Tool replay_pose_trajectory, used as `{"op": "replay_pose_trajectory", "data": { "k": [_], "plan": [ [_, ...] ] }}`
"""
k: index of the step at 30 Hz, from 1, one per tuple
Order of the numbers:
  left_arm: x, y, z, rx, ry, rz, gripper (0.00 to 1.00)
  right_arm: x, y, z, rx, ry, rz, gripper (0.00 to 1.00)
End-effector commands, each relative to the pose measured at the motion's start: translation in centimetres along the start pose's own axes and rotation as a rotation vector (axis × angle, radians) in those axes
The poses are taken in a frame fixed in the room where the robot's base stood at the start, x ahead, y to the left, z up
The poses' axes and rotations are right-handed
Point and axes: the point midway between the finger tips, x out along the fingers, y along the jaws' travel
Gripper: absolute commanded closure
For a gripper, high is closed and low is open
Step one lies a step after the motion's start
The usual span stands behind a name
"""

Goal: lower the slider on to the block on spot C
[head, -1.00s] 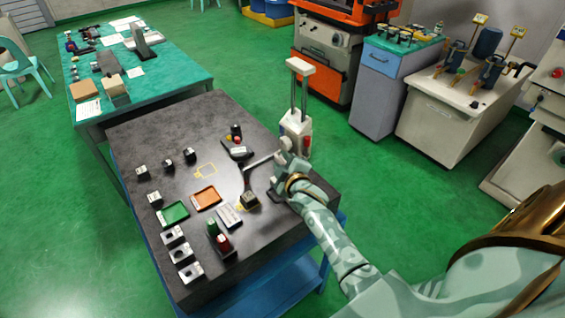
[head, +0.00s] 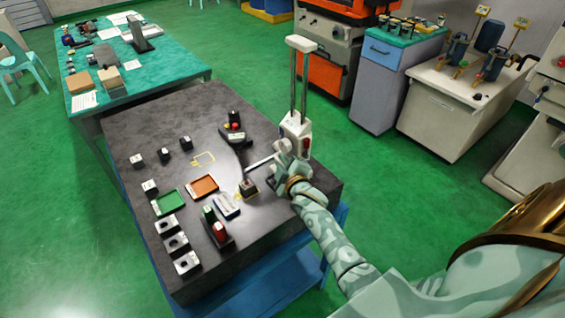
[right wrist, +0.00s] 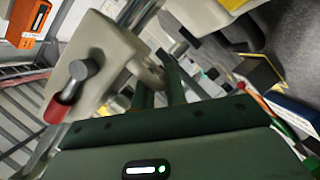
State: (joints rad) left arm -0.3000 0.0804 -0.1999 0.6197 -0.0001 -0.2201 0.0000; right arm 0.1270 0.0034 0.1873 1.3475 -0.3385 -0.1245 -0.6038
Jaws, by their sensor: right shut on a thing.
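The white slider (head: 294,127) sits on two upright posts at the table's right edge, with a red part on its side. A bar reaches left from it, its end over a small dark block (head: 250,189). I take this as the block on spot C; its marking is hidden. I cannot tell whether they touch. My right gripper (head: 282,163) is shut on the slider, low on its near side. In the right wrist view the slider (right wrist: 113,45) shows a metal knob and red end beyond the fingers (right wrist: 160,85). My left gripper is out of view.
The dark table (head: 140,110) also holds a green tray (head: 169,202), an orange tray (head: 202,186), several small blocks, a dark holder with green and red pieces (head: 216,232) and a yellow outline (head: 204,159). The white top (head: 301,43) caps the posts.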

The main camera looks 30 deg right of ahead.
Motion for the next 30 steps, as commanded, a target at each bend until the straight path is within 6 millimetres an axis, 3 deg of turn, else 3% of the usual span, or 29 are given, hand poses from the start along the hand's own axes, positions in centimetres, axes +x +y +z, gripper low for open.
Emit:
{"op": "replay_pose_trajectory", "data": {
  "k": [4, 6, 7, 20, 25, 30],
  "plan": [
    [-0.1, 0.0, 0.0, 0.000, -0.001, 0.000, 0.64, -0.3, -0.8, 0.4, 0.001, -0.011, -0.019, 1.00],
    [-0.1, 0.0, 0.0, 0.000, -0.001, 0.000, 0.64, -0.3, -0.9, 0.4, 0.001, -0.012, -0.020, 0.73],
    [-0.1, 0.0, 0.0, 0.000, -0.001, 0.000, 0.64, -0.3, -0.9, 0.4, 0.001, -0.013, -0.020, 0.68],
    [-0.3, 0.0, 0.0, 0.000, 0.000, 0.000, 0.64, -0.7, -0.5, 0.3, 0.000, -0.009, -0.014, 0.68],
    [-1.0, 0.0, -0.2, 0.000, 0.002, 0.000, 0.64, -3.4, -0.4, 0.1, 0.001, -0.008, -0.014, 0.68],
    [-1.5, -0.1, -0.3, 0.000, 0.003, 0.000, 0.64, -8.2, -0.4, 0.2, 0.000, -0.009, -0.016, 0.68]
  ]
}}
